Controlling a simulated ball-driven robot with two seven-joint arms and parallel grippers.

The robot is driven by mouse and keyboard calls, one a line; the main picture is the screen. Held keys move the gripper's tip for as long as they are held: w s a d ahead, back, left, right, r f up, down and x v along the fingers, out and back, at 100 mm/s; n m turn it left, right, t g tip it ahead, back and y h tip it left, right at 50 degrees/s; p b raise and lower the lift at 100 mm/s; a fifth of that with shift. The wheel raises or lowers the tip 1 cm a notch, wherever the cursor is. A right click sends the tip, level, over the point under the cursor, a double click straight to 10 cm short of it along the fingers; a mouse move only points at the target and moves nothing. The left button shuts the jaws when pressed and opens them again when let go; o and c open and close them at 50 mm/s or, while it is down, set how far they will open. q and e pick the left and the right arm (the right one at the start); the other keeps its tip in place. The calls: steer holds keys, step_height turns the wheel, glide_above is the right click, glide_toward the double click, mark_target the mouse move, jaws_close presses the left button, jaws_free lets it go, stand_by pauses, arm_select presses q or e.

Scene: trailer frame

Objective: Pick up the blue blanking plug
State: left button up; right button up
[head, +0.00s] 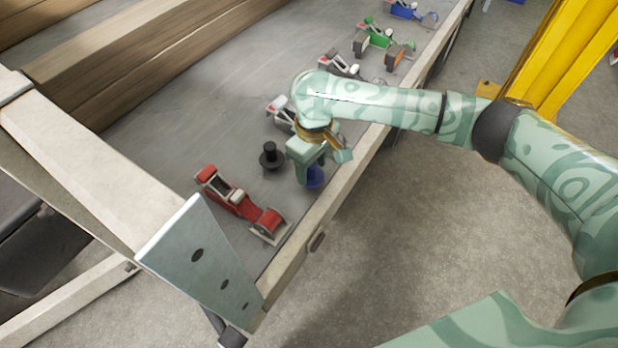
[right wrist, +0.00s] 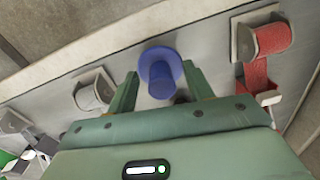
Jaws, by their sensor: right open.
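The blue blanking plug (head: 314,177) stands on the grey trailer bed near its side rail, partly hidden by my right gripper in the head view. In the right wrist view the plug (right wrist: 160,72) shows as a round blue disc with a narrower cylinder. My right gripper (head: 308,178) points down over it and is open. In the right wrist view its two fingers (right wrist: 158,90) lie to either side of the plug, with a gap on both sides. My left gripper is not in view.
A black plug (head: 271,157) stands just left of the gripper. A red ratchet clamp (head: 241,203) lies nearer the corner plate (head: 201,258). A grey clamp (head: 281,110), a green one (head: 378,36) and others line the bed farther back. Wooden beams (head: 150,65) lie at left.

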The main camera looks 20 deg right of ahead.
steer(key=shift+r, duration=0.2)
steer(key=shift+c, duration=1.3)
jaws_close()
